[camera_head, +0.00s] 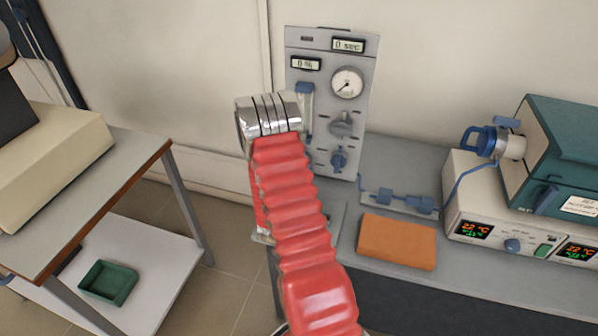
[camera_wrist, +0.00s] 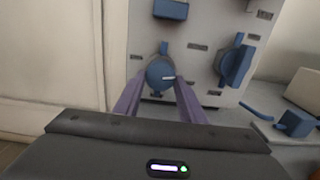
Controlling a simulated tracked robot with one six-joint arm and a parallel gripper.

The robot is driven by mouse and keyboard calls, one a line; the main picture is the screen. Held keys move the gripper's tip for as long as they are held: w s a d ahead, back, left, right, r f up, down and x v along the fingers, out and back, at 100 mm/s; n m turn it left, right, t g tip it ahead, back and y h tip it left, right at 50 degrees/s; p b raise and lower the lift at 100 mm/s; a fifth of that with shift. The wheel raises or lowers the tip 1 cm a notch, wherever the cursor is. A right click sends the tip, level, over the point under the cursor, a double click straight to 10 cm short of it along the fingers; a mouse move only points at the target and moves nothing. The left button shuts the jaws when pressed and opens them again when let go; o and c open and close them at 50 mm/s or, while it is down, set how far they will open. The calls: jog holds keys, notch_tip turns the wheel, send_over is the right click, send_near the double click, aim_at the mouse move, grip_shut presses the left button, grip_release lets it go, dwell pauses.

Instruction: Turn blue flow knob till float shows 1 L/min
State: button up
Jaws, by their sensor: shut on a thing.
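In the wrist view the round blue flow knob (camera_wrist: 158,70), with a white pointer mark toward the right, sits on the grey panel below a blue block (camera_wrist: 171,9). My gripper (camera_wrist: 158,88) has its two purple fingers on either side of the knob and is shut on it. In the head view my red arm and its silver wrist hide the knob and fingers. The flow tube (camera_head: 306,103) with a blue cap shows on the grey panel (camera_head: 318,45), just right of my wrist. Its float cannot be made out and its lower part is partly hidden.
A second blue knob (camera_wrist: 235,64) is close to the right of my fingers. The panel has a round gauge (camera_head: 347,83) and two displays reading zero. An orange block (camera_head: 397,242) lies on the grey bench, left of a furnace (camera_head: 561,150).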

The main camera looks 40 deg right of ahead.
jog(key=shift+n, duration=2.1)
jog(key=o, duration=1)
jog(key=shift+o, duration=0.2)
jog(key=v, duration=1.4)
jog(key=shift+d, duration=0.1)
